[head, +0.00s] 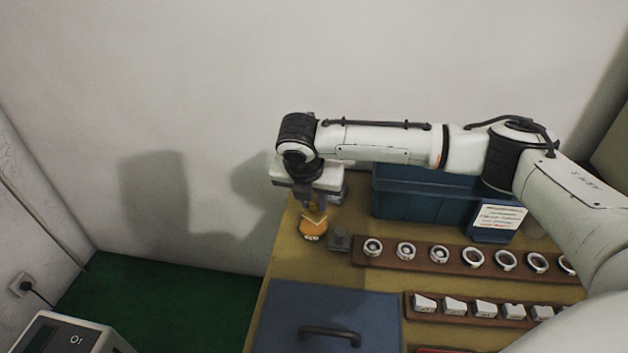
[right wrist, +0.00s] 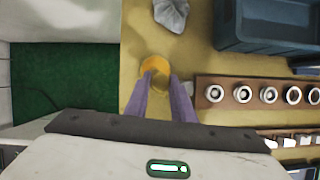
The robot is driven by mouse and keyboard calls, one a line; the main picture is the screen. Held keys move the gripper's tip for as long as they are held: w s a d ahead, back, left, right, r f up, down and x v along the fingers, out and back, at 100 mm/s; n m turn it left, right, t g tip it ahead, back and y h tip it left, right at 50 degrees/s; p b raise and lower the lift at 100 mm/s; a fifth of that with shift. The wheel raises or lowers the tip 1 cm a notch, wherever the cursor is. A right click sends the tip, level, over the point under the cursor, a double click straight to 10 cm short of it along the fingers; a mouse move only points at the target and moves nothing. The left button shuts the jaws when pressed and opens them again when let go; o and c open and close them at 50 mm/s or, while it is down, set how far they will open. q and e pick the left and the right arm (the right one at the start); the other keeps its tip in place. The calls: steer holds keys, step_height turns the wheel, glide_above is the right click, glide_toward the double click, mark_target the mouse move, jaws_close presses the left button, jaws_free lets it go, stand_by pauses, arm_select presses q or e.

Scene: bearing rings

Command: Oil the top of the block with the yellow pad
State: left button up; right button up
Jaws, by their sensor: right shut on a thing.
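My right gripper (head: 315,208) points down near the back left of the table, its fingers shut on the yellow pad (head: 312,230). In the right wrist view the yellow pad (right wrist: 155,67) shows round, just beyond the purple-grey fingers (right wrist: 163,85). A small dark grey block (head: 340,241) stands on the table just right of the pad in the head view. I cannot tell if pad and block touch; the pad is not over the block's top. The block is not clearly visible in the right wrist view. My left gripper is out of view.
A brown strip with several rings (head: 440,256) lies right of the block. A second strip (head: 480,318) holds white parts. A blue bin (head: 420,200) stands behind. A blue panel with a handle (head: 300,300) lies in front. A crumpled grey thing (right wrist: 172,15) lies behind the pad.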

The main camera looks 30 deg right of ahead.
mark_target(314, 211)
steer(key=w+n, duration=0.1)
steer(key=w+d+r+n+y, duration=0.1)
steer(key=n, duration=0.1)
steer(key=shift+d+n+t+p, duration=0.15)
steer(key=shift+n+t+p, duration=0.15)
steer(key=shift+t+p, duration=0.1)
steer(key=shift+w+n, duration=0.2)
steer(key=shift+n, duration=0.1)
steer(key=shift+f+b, duration=0.55)
steer(key=shift+b, duration=0.15)
step_height(314, 211, down, 4)
steer(key=b, duration=0.5)
steer(key=shift+f, duration=0.15)
steer(key=shift+f+b, duration=0.3)
steer(key=shift+b, duration=0.35)
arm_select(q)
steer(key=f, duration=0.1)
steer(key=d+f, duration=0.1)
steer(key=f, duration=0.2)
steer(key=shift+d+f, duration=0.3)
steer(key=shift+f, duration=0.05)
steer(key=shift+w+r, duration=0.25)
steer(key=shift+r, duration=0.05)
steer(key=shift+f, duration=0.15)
arm_select(e)
steer(key=shift+f, duration=0.1)
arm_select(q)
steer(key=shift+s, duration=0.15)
arm_select(e)
steer(key=shift+f, duration=0.4)
